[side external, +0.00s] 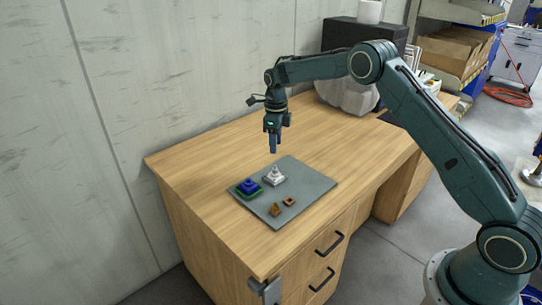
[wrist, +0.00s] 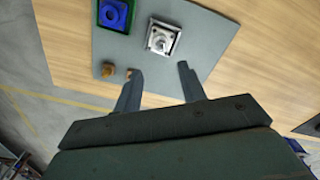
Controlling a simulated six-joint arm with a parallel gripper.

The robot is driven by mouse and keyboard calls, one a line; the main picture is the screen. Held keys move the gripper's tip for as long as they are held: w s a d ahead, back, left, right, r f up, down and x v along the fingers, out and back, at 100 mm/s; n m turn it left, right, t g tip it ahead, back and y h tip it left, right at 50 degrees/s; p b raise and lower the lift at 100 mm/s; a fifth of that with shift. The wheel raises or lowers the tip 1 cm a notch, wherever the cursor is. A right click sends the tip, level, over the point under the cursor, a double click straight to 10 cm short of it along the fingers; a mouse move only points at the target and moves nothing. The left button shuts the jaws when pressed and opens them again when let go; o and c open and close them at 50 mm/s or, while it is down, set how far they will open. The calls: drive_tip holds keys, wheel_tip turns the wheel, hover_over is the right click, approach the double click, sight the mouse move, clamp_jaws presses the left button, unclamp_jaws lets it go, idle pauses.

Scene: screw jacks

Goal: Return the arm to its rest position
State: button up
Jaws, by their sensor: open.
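My gripper (side external: 274,148) hangs in the air above the back edge of the grey mat, pointing down. In the wrist view my gripper (wrist: 160,82) has its two fingers spread apart with nothing between them. A white-silver screw jack (side external: 273,176) stands on the mat below it; it also shows in the wrist view (wrist: 162,38). A blue jack on a green base (side external: 249,187) stands to its left, seen in the wrist view too (wrist: 114,14).
The grey mat (side external: 307,184) lies on a wooden desk (side external: 205,165). Two small brown parts, one solid (side external: 274,210) and one ring-like (side external: 289,201), lie at its front. A pale bulky object (side external: 347,97) and a black box (side external: 362,35) stand at the back. The desk's left side is clear.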

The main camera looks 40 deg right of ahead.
drive_tip(key=shift+r, duration=1.7)
drive_tip(key=s+a+r+n+t, duration=0.1)
drive_tip(key=s+a+r+n, duration=0.2)
drive_tip(key=s+r+n, duration=0.55)
drive_tip(key=s+a+r+n+t, duration=0.2)
drive_tip(key=s+r+n, duration=0.4)
drive_tip(key=s+r, duration=0.45)
drive_tip(key=s+a+n+t, duration=0.2)
drive_tip(key=s+n, duration=1.3)
drive_tip(key=s, duration=0.8)
drive_tip(key=shift+s+a+f+t, duration=0.3)
drive_tip(key=shift+s+a+f, duration=0.05)
drive_tip(key=shift+s+a, duration=0.05)
